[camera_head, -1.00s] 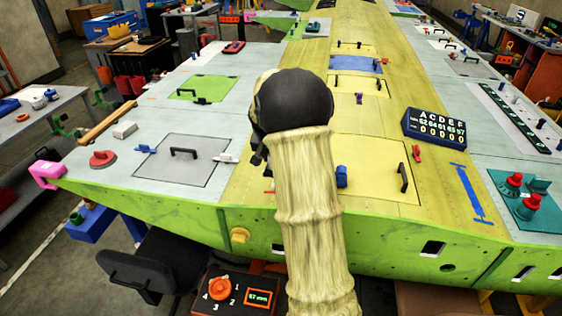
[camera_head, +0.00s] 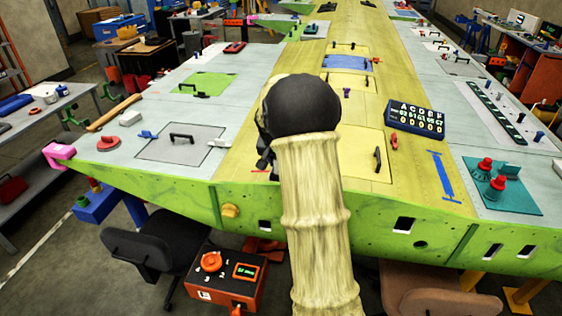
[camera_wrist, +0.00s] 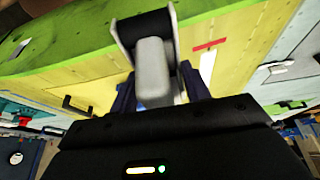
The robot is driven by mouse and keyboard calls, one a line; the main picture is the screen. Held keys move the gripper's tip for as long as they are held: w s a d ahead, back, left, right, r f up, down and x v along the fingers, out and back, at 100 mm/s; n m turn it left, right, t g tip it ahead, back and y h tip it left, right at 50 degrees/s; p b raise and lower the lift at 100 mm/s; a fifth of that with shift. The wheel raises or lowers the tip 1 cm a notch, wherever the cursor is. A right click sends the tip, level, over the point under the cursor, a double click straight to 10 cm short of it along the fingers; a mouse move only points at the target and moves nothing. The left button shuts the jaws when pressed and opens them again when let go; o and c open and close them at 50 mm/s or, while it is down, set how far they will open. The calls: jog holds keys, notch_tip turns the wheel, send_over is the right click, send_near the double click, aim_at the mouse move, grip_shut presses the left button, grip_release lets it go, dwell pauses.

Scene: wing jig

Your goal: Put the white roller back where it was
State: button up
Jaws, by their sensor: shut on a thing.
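In the wrist view, the white roller (camera_wrist: 153,68) shows as a pale block-shaped body with a dark cylinder at its far end. My gripper (camera_wrist: 160,88) is shut on the pale body, with dark blue fingers on either side. The roller is in front of the green edge and yellow skin of the wing (camera_head: 230,150). I cannot tell whether it touches the wing. In the head view my own arm hides the gripper and roller.
On the wing are a grey hatch with a black handle (camera_head: 182,145), a red disc (camera_head: 106,144), a dark scoreboard (camera_head: 416,119) and a teal mat (camera_head: 525,195) with red-topped parts. An orange control box (camera_head: 228,275) and a black chair (camera_head: 140,250) stand before the wing edge.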

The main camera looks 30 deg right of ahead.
jog(key=shift+s+d, duration=0.1)
jog(key=shift+s, duration=0.15)
jog(key=s+a+f+n+y, duration=0.1)
jog(key=s+a+f+n, duration=0.2)
jog(key=a+f, duration=0.7)
jog(key=s+a+f+n+t+y, duration=0.1)
jog(key=a+f+n, duration=0.4)
jog(key=a+f, duration=0.6)
jog(key=shift+s+f+y, duration=0.5)
jog(key=shift+s+f, duration=0.25)
jog(key=shift+s, duration=0.25)
jog(key=shift+w, duration=0.15)
